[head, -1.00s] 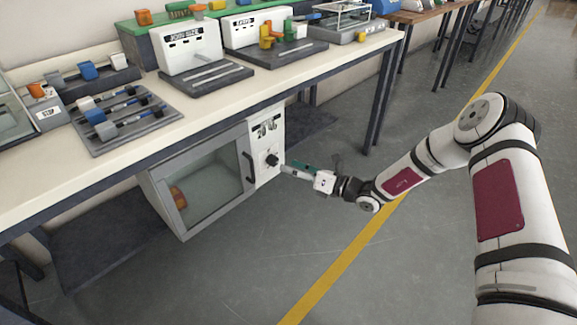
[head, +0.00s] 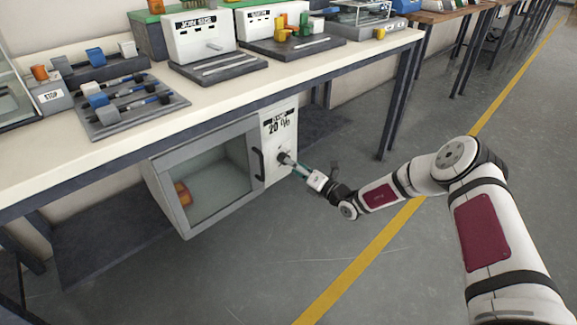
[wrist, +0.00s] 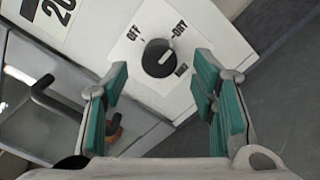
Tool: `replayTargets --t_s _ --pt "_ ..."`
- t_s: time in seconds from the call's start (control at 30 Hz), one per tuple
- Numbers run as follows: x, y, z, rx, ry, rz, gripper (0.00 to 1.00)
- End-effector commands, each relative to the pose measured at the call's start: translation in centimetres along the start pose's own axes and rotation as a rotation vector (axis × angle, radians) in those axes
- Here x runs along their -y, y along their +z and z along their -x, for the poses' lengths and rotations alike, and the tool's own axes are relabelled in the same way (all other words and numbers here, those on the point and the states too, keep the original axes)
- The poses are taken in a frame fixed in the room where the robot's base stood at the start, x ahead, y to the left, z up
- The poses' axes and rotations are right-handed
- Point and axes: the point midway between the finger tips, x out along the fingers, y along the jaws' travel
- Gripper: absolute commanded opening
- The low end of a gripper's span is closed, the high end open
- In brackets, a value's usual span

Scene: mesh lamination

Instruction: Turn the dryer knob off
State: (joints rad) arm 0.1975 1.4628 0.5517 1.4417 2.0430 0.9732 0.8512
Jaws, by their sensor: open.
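The dryer (head: 205,180) is a grey cabinet with a glass door under the bench. Its white panel (head: 278,128) on the right bears a black round knob (wrist: 158,58). Labels around the knob read "OFF" at the upper left and "DRY" at the upper right, with a third label at the lower right. The knob's pale mark points to the upper right, toward "DRY". My gripper (wrist: 161,82) is open, its teal-padded fingers on either side of and just short of the knob in the wrist view. In the head view my gripper (head: 296,166) reaches the panel and partly hides the knob.
The door handle (wrist: 45,98) is left of my gripper. An orange object (head: 183,193) shows behind the glass. The bench top (head: 235,100) overhangs above, with a rack of tools (head: 130,108) on it. Open floor lies to the right, and a dark table leg (head: 400,100) stands beyond.

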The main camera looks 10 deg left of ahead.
Motion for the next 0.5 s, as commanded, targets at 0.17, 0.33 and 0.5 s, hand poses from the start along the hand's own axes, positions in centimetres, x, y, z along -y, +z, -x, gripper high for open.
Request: replayTargets --t_s 0.17,0.33,0.5 --pt "0.1 -0.1 -2.5 0.0 0.001 0.001 0.53" --pt "0.0 0.0 -3.5 0.0 0.0 0.001 0.53" --pt "0.0 0.0 -3.7 0.0 0.0 0.0 0.53"
